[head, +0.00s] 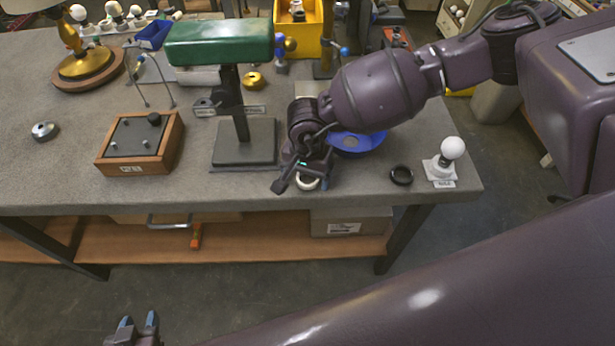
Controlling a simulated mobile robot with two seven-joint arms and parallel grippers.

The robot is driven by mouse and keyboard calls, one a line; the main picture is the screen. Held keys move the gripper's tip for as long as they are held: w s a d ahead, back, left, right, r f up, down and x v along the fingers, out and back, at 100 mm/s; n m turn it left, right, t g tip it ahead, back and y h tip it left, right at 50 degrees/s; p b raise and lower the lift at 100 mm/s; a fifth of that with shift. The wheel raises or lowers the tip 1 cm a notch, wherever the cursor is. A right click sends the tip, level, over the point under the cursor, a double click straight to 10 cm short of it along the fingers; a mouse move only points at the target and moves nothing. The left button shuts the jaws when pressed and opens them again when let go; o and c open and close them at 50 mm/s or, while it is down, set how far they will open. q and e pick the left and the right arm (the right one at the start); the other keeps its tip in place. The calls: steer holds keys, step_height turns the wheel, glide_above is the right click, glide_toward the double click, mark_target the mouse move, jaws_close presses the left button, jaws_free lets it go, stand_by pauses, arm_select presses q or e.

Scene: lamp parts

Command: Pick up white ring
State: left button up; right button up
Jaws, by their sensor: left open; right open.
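The white ring (308,184) lies on the grey workbench (350,198) near its front edge, partly covered by my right gripper. My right gripper (302,181) is open and sits low over the ring; one finger reaches out to the ring's left. I cannot tell whether the fingers touch it. My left gripper (138,323) is open and empty at the bottom left of the head view, in front of the bench.
A green-shaded lamp (220,42) stands just left of my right gripper. A blue dish (357,143) is behind it to the right. A black ring (401,175) and a bulb on a stand (452,149) lie further right. A wooden control box (140,143) is left.

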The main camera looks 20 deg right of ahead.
steer(key=shift+f, duration=0.15)
steer(key=c, duration=0.9)
steer(key=shift+c, duration=0.4)
